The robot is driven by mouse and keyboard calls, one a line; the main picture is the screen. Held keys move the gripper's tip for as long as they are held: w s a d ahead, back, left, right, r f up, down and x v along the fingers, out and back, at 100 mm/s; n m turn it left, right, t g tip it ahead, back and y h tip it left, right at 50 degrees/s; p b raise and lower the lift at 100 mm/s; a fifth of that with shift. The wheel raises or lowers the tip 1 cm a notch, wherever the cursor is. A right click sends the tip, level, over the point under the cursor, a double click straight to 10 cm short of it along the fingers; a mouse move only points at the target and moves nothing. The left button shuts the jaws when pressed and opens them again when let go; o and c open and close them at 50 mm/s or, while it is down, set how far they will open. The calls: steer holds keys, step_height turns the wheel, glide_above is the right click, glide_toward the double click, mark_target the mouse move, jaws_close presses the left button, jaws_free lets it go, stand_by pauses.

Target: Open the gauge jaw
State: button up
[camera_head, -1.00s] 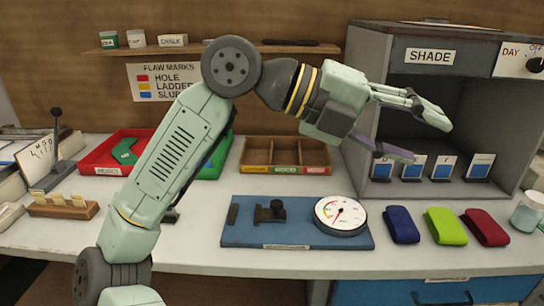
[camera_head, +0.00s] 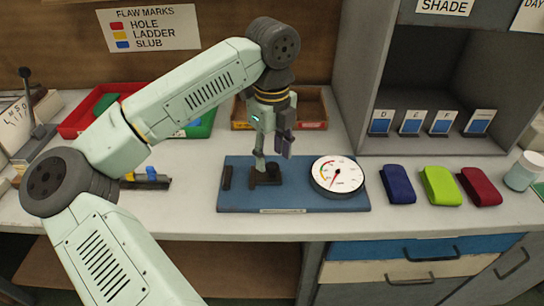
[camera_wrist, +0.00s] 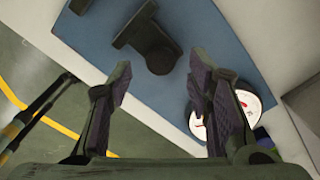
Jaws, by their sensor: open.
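The gauge sits on a blue base plate (camera_head: 320,197) on the bench. A dark fixed block (camera_head: 227,178) stands at its left end. A dark sliding jaw (camera_head: 262,180) with a round knob (camera_head: 272,168) is right of the block, with a gap between them. The white dial (camera_head: 337,175) is at the right. My gripper (camera_head: 275,158) points down over the sliding jaw, fingers open and empty. In the wrist view the knob (camera_wrist: 161,61) shows between and beyond the fingertips (camera_wrist: 160,76). I cannot tell whether a finger touches the jaw.
Blue (camera_head: 397,184), green (camera_head: 440,185) and red (camera_head: 479,186) pads lie right of the gauge, near a white cup (camera_head: 523,172). A wooden divided tray (camera_head: 312,120) is behind my gripper. The grey shade booth (camera_head: 361,70) rises at the back right.

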steer(key=shift+f, duration=1.3)
steer(key=shift+c, duration=0.3)
jaws_close()
